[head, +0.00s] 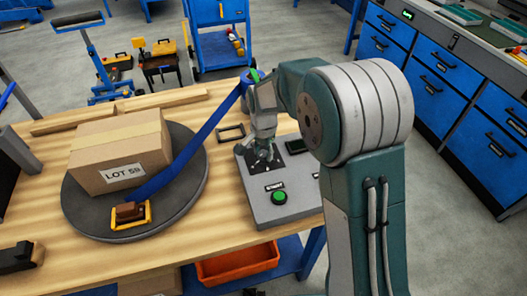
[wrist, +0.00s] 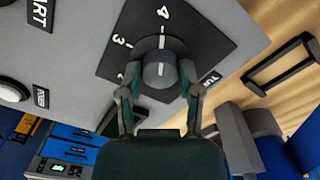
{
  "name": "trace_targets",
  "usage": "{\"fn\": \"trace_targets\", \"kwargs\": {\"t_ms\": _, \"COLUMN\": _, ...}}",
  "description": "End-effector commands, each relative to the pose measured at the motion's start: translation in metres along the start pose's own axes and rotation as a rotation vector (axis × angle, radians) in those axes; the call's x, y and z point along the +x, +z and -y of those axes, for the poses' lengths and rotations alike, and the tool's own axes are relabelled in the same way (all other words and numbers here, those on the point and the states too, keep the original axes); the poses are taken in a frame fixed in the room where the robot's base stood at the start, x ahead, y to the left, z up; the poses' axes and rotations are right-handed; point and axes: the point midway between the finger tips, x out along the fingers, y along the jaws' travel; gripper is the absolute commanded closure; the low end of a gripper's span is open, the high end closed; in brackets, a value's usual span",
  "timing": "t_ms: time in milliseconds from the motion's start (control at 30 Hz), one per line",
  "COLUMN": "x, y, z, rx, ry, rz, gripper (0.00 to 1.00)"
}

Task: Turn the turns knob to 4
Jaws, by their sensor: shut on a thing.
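The turns knob (wrist: 158,72) is a grey round knob on a black dial plate (wrist: 205,45) in the wrist view. The numerals 3 and 4 show on the plate, and another mark is partly hidden by a finger. The knob's white line points up in the picture, in line with the mark at 4. My gripper (wrist: 158,92) has a finger on either side of the knob and is shut on it. In the head view my gripper (head: 263,160) reaches down onto the plate of the grey control box (head: 252,200) and hides the knob.
A green START button (head: 279,197) and a dark display (head: 295,146) are on the box. An orange bin (head: 237,264) is below the bench.

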Motion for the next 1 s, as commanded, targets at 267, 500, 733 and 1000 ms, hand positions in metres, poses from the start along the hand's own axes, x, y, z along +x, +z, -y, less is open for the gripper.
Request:
{"fn": "trace_targets", "kwargs": {"t_ms": 267, "x": 0.003, "y": 0.002, "z": -0.001, "rx": -0.001, "ry": 0.005, "rz": 0.006, "gripper": 0.19}}
{"fn": "trace_targets", "kwargs": {"t_ms": 500, "x": 0.001, "y": 0.001, "z": 0.0, "rx": -0.001, "ry": 0.001, "rz": 0.002, "gripper": 0.19}}
{"fn": "trace_targets", "kwargs": {"t_ms": 733, "x": -0.006, "y": 0.0, "z": 0.0, "rx": -0.001, "ry": -0.003, "rz": -0.001, "gripper": 0.19}}
{"fn": "trace_targets", "kwargs": {"t_ms": 1000, "x": -0.056, "y": 0.0, "z": 0.002, "rx": -0.002, "ry": -0.003, "rz": -0.002, "gripper": 0.19}}
